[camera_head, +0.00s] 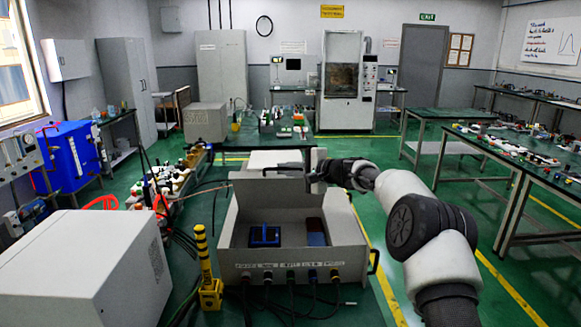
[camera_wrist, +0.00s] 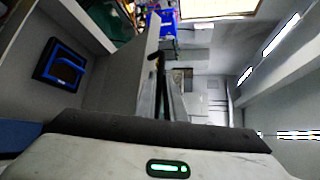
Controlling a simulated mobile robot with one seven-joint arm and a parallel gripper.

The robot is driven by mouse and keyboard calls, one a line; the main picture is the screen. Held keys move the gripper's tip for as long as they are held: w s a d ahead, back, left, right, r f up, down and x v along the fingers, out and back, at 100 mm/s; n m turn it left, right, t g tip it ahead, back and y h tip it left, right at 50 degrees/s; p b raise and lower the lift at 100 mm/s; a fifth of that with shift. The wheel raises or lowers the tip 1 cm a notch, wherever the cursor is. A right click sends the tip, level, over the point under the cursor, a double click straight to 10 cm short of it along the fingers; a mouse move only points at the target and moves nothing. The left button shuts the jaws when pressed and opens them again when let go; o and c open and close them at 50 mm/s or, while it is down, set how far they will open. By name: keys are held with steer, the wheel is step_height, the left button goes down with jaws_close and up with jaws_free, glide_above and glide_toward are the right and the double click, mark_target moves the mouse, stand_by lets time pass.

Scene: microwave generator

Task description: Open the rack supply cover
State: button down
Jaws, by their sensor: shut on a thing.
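The rack supply (camera_head: 258,254) is a light grey box on the floor area in the middle of the head view, with its top open. Its cover (camera_head: 262,199) stands raised and roughly upright at the back of the box. A black handle (camera_head: 284,168) shows along the cover's upper edge. My gripper (camera_head: 317,172) is at the cover's upper right and is shut on it; the exact contact is hard to see. In the wrist view the cover (camera_wrist: 128,92) runs up beside the open box. A blue-handled block (camera_wrist: 66,65) lies inside the box.
A white cabinet (camera_head: 88,268) stands at the front left, with a yellow post (camera_head: 205,258) beside the box. Black cables hang from the box's front. A cluttered bench (camera_head: 535,150) is at the right.

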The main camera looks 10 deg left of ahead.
steer(key=shift+w+a+r+p, duration=0.25)
steer(key=shift+w+r+p, duration=0.85)
steer(key=shift+p, duration=0.5)
steer(key=shift+w+f, duration=0.1)
steer(key=shift+w, duration=0.05)
steer(key=c, duration=1.9)
jaws_free()
steer(key=shift+o, duration=0.3)
steer(key=shift+f, duration=0.1)
steer(key=shift+d, duration=0.2)
steer(key=b+v, duration=0.4)
steer(key=v, duration=1.3)
steer(key=shift+b, duration=0.35)
